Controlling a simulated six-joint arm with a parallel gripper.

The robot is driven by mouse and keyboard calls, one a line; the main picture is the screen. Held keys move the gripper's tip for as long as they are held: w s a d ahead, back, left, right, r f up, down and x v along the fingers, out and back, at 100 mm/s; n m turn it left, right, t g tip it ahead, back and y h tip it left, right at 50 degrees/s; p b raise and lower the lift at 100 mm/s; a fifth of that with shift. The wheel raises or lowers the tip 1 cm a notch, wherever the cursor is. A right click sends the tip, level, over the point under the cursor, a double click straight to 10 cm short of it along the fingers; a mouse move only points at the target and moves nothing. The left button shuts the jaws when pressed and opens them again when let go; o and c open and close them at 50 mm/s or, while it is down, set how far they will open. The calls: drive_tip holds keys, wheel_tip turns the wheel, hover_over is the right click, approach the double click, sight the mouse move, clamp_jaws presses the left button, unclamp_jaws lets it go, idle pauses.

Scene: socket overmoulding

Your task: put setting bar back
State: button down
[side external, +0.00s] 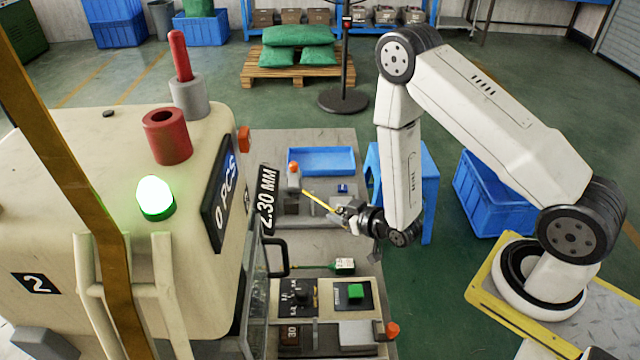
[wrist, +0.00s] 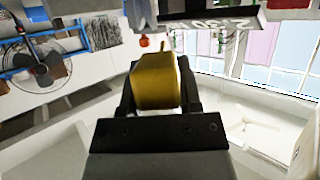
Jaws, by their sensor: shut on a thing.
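My gripper (side external: 342,213) is shut on a slim yellow bar (side external: 318,201), which I take to be the setting bar. It is held above the grey bench, and its free end points up and left toward the machine's "2.30 MM" sign (side external: 268,200). In the wrist view, the yellow bar (wrist: 157,84) sits between the dark jaws of my gripper (wrist: 157,100) and reaches away from them. I cannot tell which holder on the bench belongs to the bar.
A grey post with an orange top (side external: 294,176) stands just beyond the bar's tip. A blue tray (side external: 321,160) lies behind. The cream machine (side external: 110,230) is at left.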

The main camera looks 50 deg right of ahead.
drive_tip(key=shift+f, duration=0.8)
drive_tip(key=shift+c, duration=1.4)
unclamp_jaws()
drive_tip(key=shift+r, duration=0.2)
drive_tip(key=shift+r, duration=0.4)
drive_tip(key=v, duration=0.7)
drive_tip(key=shift+s, duration=0.3)
drive_tip(key=shift+w+r, duration=0.15)
drive_tip(key=shift+r, duration=0.05)
